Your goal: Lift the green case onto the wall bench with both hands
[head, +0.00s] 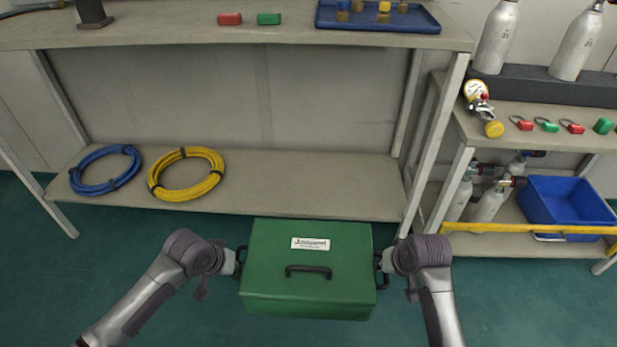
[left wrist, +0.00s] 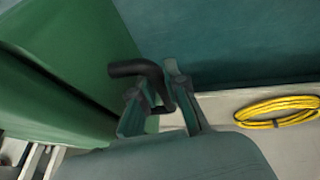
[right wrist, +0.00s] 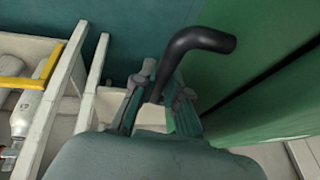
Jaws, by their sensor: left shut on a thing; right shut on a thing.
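The green case (head: 308,255) has a white label and a black front handle, and hangs level between my two grippers in front of the bench. My left gripper (head: 238,262) is shut on the black side handle at the case's left; that handle (left wrist: 140,69) also shows in the left wrist view. My right gripper (head: 382,266) is shut on the right side handle, which shows in the right wrist view (right wrist: 195,42). The wall bench (head: 150,37) is a grey table behind the case, with its top higher in the head view. The underside of the case is hidden.
On the bench top are a red block (head: 229,19), a green block (head: 268,19) and a blue tray (head: 375,18). Its lower shelf holds a blue hose (head: 105,169) and a yellow hose (head: 186,174). A side rack with a blue bin (head: 565,204) stands at right.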

